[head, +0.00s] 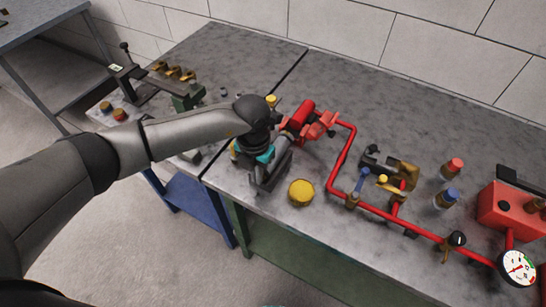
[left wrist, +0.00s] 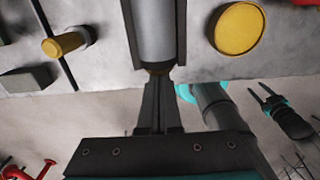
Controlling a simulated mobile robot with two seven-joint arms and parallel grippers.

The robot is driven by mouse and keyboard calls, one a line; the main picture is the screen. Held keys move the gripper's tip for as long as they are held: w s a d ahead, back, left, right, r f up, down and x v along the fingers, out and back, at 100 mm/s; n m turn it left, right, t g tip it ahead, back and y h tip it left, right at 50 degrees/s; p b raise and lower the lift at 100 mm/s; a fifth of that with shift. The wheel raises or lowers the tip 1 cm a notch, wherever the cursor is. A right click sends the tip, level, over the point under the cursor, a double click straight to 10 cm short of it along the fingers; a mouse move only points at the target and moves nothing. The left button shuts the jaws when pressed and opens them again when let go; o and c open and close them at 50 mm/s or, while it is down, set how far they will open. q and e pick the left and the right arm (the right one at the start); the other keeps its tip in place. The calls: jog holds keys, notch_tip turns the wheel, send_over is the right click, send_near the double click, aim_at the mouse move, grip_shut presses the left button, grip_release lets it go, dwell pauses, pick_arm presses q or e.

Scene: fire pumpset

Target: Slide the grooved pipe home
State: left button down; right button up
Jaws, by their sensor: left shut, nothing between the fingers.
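The grooved pipe is a plain grey cylinder (head: 283,147) lying in a dark channel-shaped cradle (head: 262,184). In the left wrist view the pipe (left wrist: 157,32) lies between the dark cradle walls, straight ahead of my left gripper (left wrist: 158,82). That gripper's fingers are shut with nothing between them, and their tips are at the pipe's near end; I cannot tell if they touch. A red cylinder (head: 302,112) and a light red fitting (head: 320,125) lie beyond the pipe's far end. My right gripper (left wrist: 262,94) shows in the left wrist view, off the table, its fingers apart and empty.
A yellow disc (head: 301,192) sits right of the cradle. Red piping (head: 392,217) runs right to a gauge (head: 518,268). Red-capped (head: 452,169) and blue-capped (head: 446,199) pieces stand behind it. A bench tool (head: 150,80) stands at the left. The table's back is clear.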

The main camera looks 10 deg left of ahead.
pick_arm(q)
jog(key=shift+w+d+r+b, duration=0.1)
jog(key=shift+w+d+b, duration=0.2)
jog(key=shift+w+b, duration=0.45)
jog(key=shift+w+d+b, duration=0.3)
jog(key=shift+w+b, duration=0.3)
jog(key=shift+w, duration=0.2)
dwell(1.3)
jog(key=shift+w+d+b, duration=0.3)
jog(key=shift+w+b, duration=0.45)
jog(key=shift+b, duration=0.15)
dwell(0.8)
jog(key=shift+s+a, duration=0.1)
jog(key=shift+s+a+p, duration=0.15)
jog(key=shift+s+p, duration=0.35)
jog(key=shift+p, duration=0.2)
jog(key=shift+r+p, duration=2.7)
jog(key=shift+r, duration=0.75)
